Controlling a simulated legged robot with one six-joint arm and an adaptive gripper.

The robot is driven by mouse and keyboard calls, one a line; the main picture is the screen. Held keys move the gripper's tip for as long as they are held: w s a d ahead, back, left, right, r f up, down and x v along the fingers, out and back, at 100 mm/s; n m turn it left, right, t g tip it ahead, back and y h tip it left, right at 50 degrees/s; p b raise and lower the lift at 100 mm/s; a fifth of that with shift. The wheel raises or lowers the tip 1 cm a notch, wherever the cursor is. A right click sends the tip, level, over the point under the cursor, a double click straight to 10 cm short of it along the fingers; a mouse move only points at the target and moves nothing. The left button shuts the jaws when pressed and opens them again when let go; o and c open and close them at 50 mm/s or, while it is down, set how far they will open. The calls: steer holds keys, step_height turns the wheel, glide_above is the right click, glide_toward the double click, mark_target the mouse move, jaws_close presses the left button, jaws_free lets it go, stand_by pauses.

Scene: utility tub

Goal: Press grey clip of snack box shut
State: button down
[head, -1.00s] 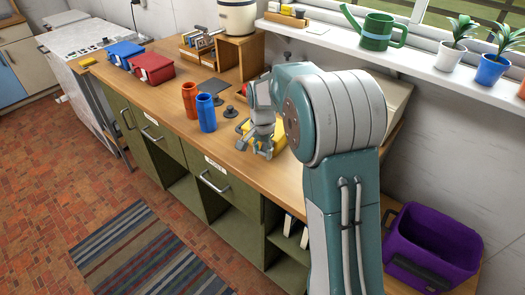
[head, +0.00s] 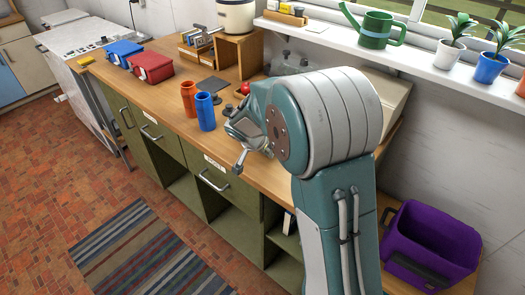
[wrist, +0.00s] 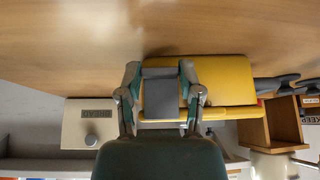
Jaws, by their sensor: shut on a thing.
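The snack box (wrist: 226,85) is yellow and lies on the wooden counter in the wrist view. Its grey clip (wrist: 160,86) shows in front of the yellow body, between my two fingers. My gripper (wrist: 160,72) is shut on the grey clip, with one finger at each side of it. In the head view my gripper (head: 241,150) is by the counter's front edge, partly covered by my arm. The snack box is hidden behind my arm there. I cannot tell how far the clip is closed.
An orange cup (head: 188,101) and a blue cup (head: 205,111) stand left of my gripper on the counter (head: 165,93). A red box (head: 151,66) and a blue box (head: 123,52) are farther left. A purple bin (head: 432,240) stands at the right.

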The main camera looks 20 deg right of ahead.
steer(key=shift+w+d+f+t+h, duration=0.15)
steer(key=shift+f+t+h, duration=0.2)
steer(key=shift+t+h, duration=0.35)
stand_by(0.4)
steer(key=shift+c, duration=1.2)
jaws_free()
steer(key=shift+r, duration=0.1)
steer(key=shift+r, duration=0.25)
steer(key=v, duration=1.1)
steer(key=shift+a, duration=0.4)
steer(key=shift+f, duration=0.15)
